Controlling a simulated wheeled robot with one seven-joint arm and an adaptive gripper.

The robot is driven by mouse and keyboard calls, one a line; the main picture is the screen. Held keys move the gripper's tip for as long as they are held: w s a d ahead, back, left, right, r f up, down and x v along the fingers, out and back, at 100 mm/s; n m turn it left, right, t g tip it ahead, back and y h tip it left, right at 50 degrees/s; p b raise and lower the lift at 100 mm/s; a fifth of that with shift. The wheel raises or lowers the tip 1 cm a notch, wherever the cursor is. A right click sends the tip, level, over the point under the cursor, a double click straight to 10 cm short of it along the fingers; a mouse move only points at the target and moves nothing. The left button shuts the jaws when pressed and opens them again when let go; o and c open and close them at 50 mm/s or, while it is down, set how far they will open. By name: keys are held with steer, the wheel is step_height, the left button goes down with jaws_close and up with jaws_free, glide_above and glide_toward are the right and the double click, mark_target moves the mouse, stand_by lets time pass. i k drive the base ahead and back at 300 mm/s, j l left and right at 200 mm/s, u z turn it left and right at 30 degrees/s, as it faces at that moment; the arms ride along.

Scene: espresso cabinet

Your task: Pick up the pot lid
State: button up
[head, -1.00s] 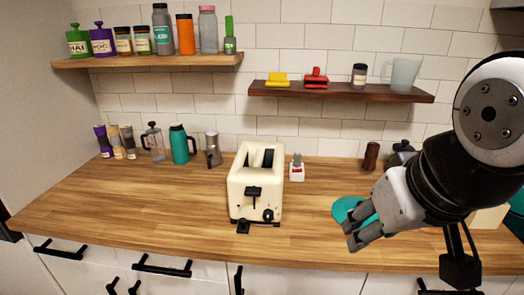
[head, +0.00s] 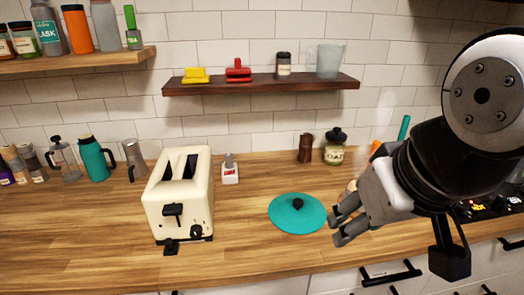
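The teal pot lid (head: 285,217), round with a black knob (head: 298,203) on top, lies flat on the wooden counter right of the toaster. My gripper (head: 340,225) is just right of the lid in the head view, with its fingers pointing left. A gap shows between the fingers, and nothing is seen between them. I cannot tell how high the gripper is above the counter. My arm hides part of the counter behind and to the right.
A cream toaster (head: 180,196) stands left of the lid. A small white item (head: 230,173), a brown grinder (head: 305,148) and a lidded jar (head: 334,150) stand behind. A dark wooden shelf (head: 260,86) hangs above. Free counter lies in front of the lid.

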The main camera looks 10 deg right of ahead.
mark_target(293, 212)
steer(key=z, duration=1.35)
steer(key=u, duration=0.4)
steer(key=i+j+u, duration=0.1)
steer(key=j+u, duration=0.2)
steer(key=u, duration=0.15)
steer(key=i+j+u, duration=0.15)
steer(key=u, duration=0.3)
steer(key=i+j+u, duration=0.2)
steer(key=u, duration=0.25)
